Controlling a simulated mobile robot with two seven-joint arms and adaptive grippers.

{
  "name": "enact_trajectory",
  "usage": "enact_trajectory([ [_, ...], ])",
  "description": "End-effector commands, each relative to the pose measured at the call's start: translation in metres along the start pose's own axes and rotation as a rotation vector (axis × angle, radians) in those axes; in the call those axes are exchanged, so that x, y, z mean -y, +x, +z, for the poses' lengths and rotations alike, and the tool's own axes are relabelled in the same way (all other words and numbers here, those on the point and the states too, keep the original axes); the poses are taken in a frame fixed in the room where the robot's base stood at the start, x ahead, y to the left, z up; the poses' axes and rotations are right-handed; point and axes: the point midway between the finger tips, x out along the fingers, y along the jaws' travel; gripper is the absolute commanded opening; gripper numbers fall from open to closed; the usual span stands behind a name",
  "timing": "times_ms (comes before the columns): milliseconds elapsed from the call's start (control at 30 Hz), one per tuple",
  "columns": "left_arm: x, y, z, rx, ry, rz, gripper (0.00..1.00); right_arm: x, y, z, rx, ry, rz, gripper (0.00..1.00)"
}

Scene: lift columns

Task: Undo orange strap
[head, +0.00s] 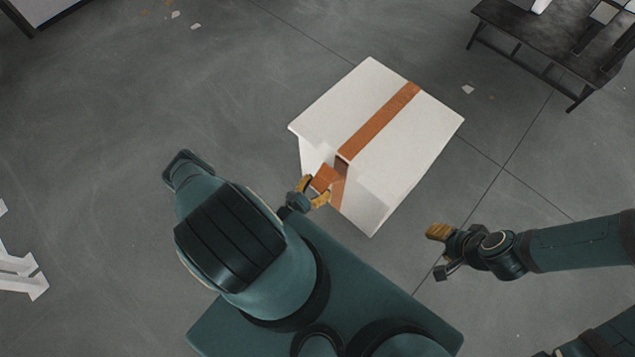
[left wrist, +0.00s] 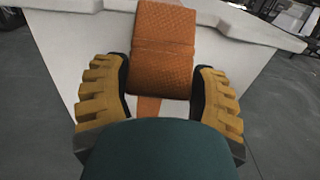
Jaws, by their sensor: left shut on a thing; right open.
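An orange strap (head: 380,120) runs over the top of a white box (head: 408,142) and down its near side. At the box's near edge a loose-looking flap of the strap stands out from the side. My left gripper (head: 317,193) is at this flap, shut on it. In the left wrist view the orange strap (left wrist: 164,50) hangs between the yellow fingers of my left gripper (left wrist: 160,100), in front of the white box (left wrist: 85,55). The strap's lower part narrows and is partly hidden by my wrist. My right gripper (head: 438,252) is open and empty, to the right of the box and apart from it.
A dark table (head: 555,45) with items on it stands at the upper right. White pieces of an object (head: 20,265) show at the left edge. Small scraps lie on the grey floor (head: 110,110). The floor around the box is mostly clear.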

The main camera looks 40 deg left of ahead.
Motion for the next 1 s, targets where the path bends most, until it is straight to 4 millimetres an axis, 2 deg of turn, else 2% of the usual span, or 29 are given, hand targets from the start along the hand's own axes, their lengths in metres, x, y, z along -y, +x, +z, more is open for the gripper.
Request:
enact_trajectory([
  [467, -0.0003, 0.0011, -0.0007, -0.002, 0.0, 0.0, 0.19, -0.0001, 0.0002, 0.0001, 0.0, 0.0, 0.0, 0.47],
  [500, -0.0003, 0.0011, -0.0006, -0.001, 0.0, 0.0, 0.79, -0.0001, 0.0002, 0.0001, 0.0, 0.0, 0.0, 0.47],
  [533, -0.0003, 0.0011, -0.0005, -0.001, 0.0, 0.001, 0.9, -0.0001, 0.0002, 0.0001, 0.0, 0.0, 0.0, 0.47],
  [567, -0.0003, 0.0011, -0.0005, -0.001, 0.0, 0.0, 0.96, -0.0001, 0.0002, 0.0001, 0.0, 0.0, 0.0, 0.47],
  [867, -0.0001, 0.0007, 0.0003, 0.0, 0.0, 0.0, 0.96, 0.0, 0.0001, 0.0, 0.0, 0.0, 0.0, 0.47],
  [1000, -0.0003, 0.0007, 0.007, 0.001, -0.002, 0.001, 0.96, 0.0, 0.0, 0.0, 0.0, 0.0, 0.0, 0.47],
])
